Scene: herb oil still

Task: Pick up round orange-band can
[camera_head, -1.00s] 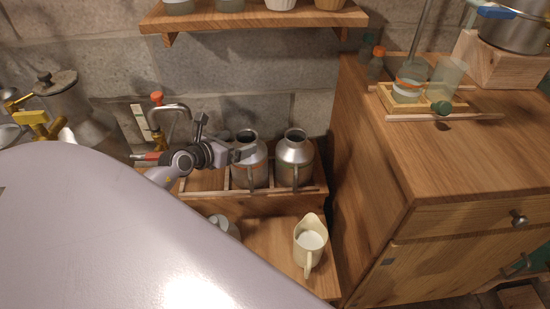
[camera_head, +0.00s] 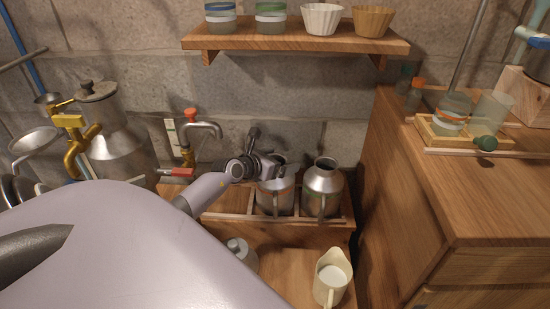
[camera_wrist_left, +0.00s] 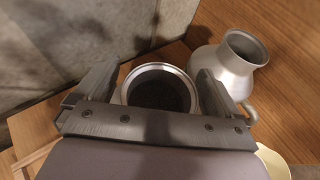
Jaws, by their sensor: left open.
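A round metal can (camera_head: 273,204) with an open mouth stands in the wooden rack, partly hidden behind my left gripper (camera_head: 272,167). A faint orange-red tint shows on its upper side. In the left wrist view the can's open mouth (camera_wrist_left: 160,88) lies between the two fingers of my left gripper (camera_wrist_left: 155,88). The fingers are open, one on each side of the rim; I cannot tell whether they touch it. A second metal can (camera_head: 322,187) stands just to the right, and it also shows in the left wrist view (camera_wrist_left: 232,68). My right gripper is not in view.
A cream jug (camera_head: 331,280) stands below the rack. A tap (camera_head: 203,128) is left of the cans, by the stone wall. A shelf (camera_head: 300,43) with jars and cups hangs above. A wooden cabinet (camera_head: 450,200) bounds the right side.

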